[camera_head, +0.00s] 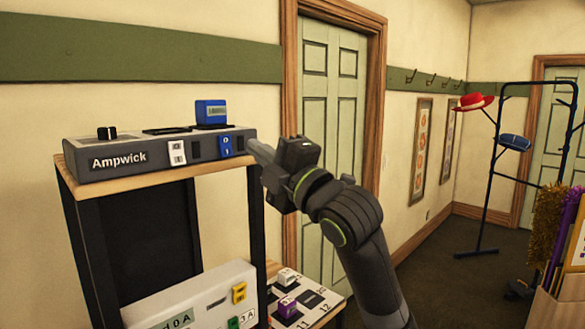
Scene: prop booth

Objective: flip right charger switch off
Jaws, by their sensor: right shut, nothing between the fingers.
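The grey charger (120,168), marked "Ampwick", sits on the top board of a dark stand at the left. Its front has a white switch (178,153) and, to the right, a blue switch (226,146), both marked 0 above 1. Which way the rockers tilt is too small to tell. A blue block (211,112) stands on top above the blue switch. My right gripper (256,150) is shut and empty, just right of the charger's right end, at about the blue switch's height. My left gripper is not in view.
The wooden board (130,181) juts out under the charger. Below are a pale panel (205,297) with yellow and green switches and a low numbered board (310,298) with blocks. A coat stand (493,180) with hats stands far right. The floor between is clear.

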